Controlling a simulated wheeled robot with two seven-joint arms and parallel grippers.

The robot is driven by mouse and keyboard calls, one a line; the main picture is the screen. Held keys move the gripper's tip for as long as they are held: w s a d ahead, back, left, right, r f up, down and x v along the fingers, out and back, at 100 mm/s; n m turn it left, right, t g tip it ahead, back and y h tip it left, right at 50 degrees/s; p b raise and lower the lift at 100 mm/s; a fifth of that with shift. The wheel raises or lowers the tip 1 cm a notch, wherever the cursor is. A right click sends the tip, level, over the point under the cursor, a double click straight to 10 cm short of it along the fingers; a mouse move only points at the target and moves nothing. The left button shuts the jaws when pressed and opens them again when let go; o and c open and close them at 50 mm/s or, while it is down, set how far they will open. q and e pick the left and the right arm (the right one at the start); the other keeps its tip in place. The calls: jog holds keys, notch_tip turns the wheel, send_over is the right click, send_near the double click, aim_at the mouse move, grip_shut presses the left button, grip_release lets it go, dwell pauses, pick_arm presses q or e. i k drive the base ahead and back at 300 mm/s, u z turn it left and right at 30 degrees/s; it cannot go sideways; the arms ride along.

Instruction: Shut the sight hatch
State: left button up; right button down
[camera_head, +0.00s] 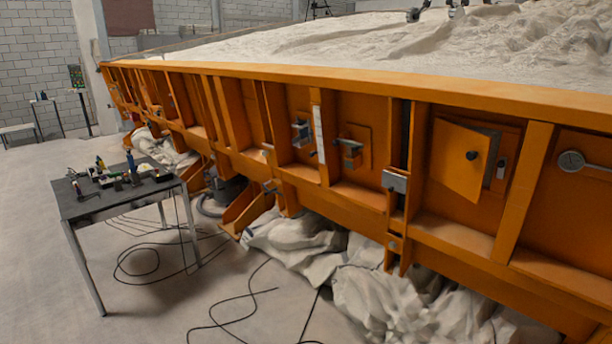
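Neither of my grippers is in view.
A dark table (66,198) with several tools stands at the left. Black cables (235,300) lie on the floor. Crumpled grey sheeting (375,290) bulges below the sandbed wall (230,105). Open floor lies at the lower left.

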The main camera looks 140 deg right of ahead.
aim_at(460, 155)
jog(key=k, duration=0.85)
jog(key=z, duration=4.45)
jog(key=i, duration=0.95)
jog(key=u, duration=5.25)
